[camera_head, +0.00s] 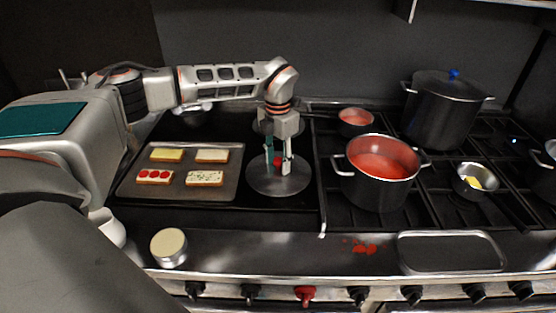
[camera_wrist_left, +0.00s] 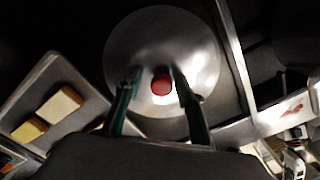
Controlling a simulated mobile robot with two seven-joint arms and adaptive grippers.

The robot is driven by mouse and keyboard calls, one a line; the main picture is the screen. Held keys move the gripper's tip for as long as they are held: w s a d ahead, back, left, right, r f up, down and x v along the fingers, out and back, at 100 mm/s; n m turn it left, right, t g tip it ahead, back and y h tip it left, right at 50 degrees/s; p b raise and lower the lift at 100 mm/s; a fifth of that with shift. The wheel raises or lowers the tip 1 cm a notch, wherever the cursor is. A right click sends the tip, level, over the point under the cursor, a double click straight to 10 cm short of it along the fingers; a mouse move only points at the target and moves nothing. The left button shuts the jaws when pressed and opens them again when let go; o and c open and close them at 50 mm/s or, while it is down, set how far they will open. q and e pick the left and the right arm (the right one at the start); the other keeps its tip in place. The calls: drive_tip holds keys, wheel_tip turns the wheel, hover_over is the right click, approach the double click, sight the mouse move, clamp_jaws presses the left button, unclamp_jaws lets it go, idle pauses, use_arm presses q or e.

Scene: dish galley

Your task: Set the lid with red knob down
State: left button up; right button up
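The round steel lid with red knob (camera_head: 262,184) lies flat on the dark flat surface, right of the tray of bread slices. In the left wrist view the lid (camera_wrist_left: 150,35) appears as a wide disc with its red knob (camera_wrist_left: 161,84) near the middle. My left gripper (camera_head: 278,164) points down over the lid, its fingers on either side of the knob. In the left wrist view the left gripper (camera_wrist_left: 157,78) is open, with a small gap visible between each fingertip and the knob. My right gripper is not in view.
A tray (camera_head: 128,190) with several topped bread slices is left of the lid. A pot of red sauce (camera_head: 372,190) stands right on the stove grates, with a tall lidded pot (camera_head: 440,120) behind it. A pale-topped round container (camera_head: 168,247) is on the front ledge.

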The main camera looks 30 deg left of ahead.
sight(278, 159)
use_arm(q)
wheel_tip(278, 159, up, 12)
drive_tip(key=b, duration=0.1)
drive_tip(key=shift+r, duration=0.15)
idle(0.4)
idle(0.5)
